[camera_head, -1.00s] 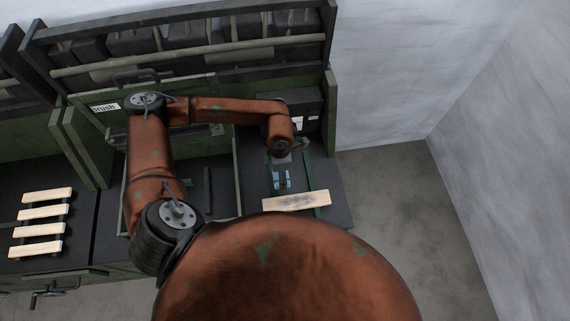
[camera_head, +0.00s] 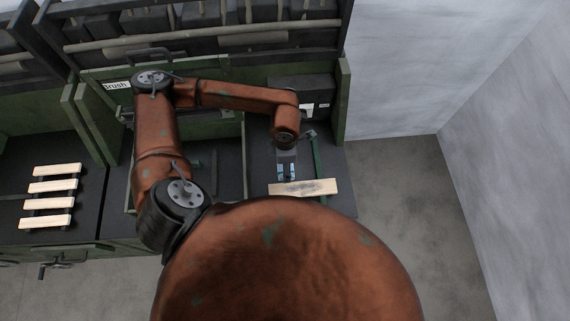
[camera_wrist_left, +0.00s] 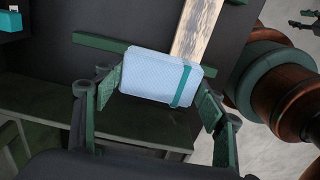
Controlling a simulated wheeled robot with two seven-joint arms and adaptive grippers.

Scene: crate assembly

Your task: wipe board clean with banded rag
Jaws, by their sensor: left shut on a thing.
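The board (camera_head: 318,187) is a pale wooden plank with a dark grey smudge along its middle, lying on the dark bench top. It also shows in the left wrist view (camera_wrist_left: 204,22), running away behind the rag. My left gripper (camera_head: 286,174) is shut on the banded rag (camera_wrist_left: 150,75), a light blue block with a teal band near one end. The fingers hold it at both ends. The rag is close to the board and hides part of it in the wrist view; I cannot tell whether they touch.
Green rails (camera_head: 317,155) flank the board's spot on the bench. A green-edged tray area lies left of it, partly hidden by my arm. Several pale slats (camera_head: 52,187) lie on the bench at far left. A dark box (camera_head: 300,90) stands behind.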

